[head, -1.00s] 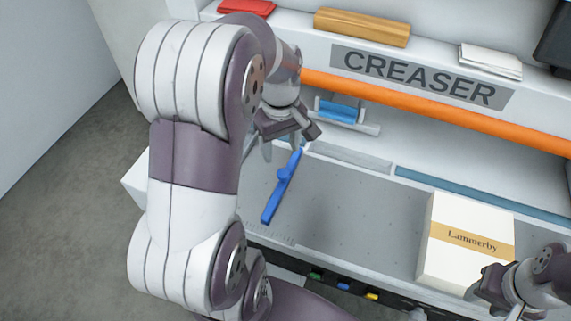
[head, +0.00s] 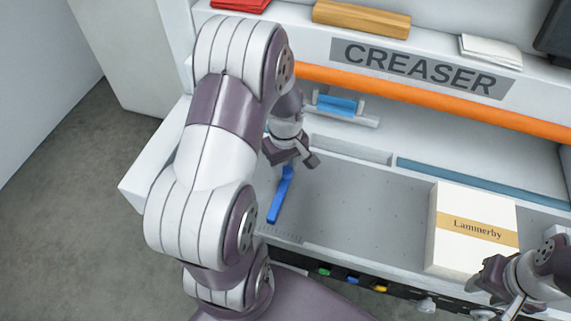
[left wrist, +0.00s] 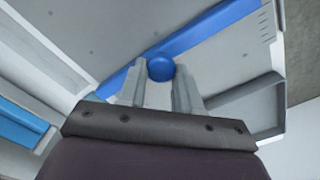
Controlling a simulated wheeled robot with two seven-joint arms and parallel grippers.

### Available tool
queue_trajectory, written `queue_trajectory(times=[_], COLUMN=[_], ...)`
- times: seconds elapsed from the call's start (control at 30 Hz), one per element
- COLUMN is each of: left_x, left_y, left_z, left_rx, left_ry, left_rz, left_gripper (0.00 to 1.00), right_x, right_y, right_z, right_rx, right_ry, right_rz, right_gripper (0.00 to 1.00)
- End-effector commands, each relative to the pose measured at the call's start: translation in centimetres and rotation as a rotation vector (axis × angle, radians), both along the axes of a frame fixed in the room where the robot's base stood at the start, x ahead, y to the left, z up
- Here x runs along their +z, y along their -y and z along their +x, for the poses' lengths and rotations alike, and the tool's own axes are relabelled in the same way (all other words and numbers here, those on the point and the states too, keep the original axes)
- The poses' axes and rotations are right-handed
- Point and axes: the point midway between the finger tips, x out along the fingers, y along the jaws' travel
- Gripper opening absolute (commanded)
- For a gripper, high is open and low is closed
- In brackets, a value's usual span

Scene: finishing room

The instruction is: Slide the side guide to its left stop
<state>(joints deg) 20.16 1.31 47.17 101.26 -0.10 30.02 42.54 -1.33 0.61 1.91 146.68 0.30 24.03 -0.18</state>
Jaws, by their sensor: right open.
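The side guide (head: 280,197) is a blue bar lying across the grey feed table (head: 370,215), near its left end. In the left wrist view the bar (left wrist: 210,30) runs diagonally, with a round blue knob (left wrist: 160,68) on it. My left gripper (left wrist: 162,80) is shut on this knob, one finger on each side. In the head view my left gripper (head: 290,168) is over the guide's far part and hides the knob. My right gripper (head: 497,290) is open and empty at the lower right, in front of the Lammerby box.
A white box labelled Lammerby (head: 470,230) stands on the table's right part. An orange bar (head: 420,99) spans the machine below the CREASER sign (head: 420,68). A small blue piece (head: 337,105) sits behind the table. Coloured buttons (head: 350,280) line the front edge. The table's middle is clear.

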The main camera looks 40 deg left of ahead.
Motion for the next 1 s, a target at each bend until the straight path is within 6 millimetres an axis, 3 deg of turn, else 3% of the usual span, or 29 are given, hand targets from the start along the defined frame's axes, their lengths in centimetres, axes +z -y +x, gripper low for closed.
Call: queue_trajectory(times=[0.23,0.5,0.6,0.97,1.0], left_x=[0.1,0.1,0.0,0.0,0.0], left_y=[-0.8,-6.6,-7.8,-8.2,-8.2], left_z=[-0.4,-2.2,-2.7,-2.8,-2.8], left_rx=[0.003,0.006,0.003,-0.001,-0.001], left_ry=[-0.007,-0.008,-0.007,-0.007,-0.007], left_rz=[-0.003,-0.004,-0.004,-0.004,-0.004], left_gripper=[0.0,0.0,0.0,0.0,0.46], right_x=[0.2,0.9,1.0,1.0,1.0], right_y=[0.0,0.0,0.0,0.0,0.0], right_z=[0.0,0.0,0.0,0.0,0.0], right_rx=[0.0,0.0,0.0,0.0,0.0], right_ry=[0.0,0.0,0.0,0.0,0.0], right_rz=[0.0,0.0,0.0,0.0,0.0], right_gripper=[0.43,0.43,0.43,0.43,0.43])
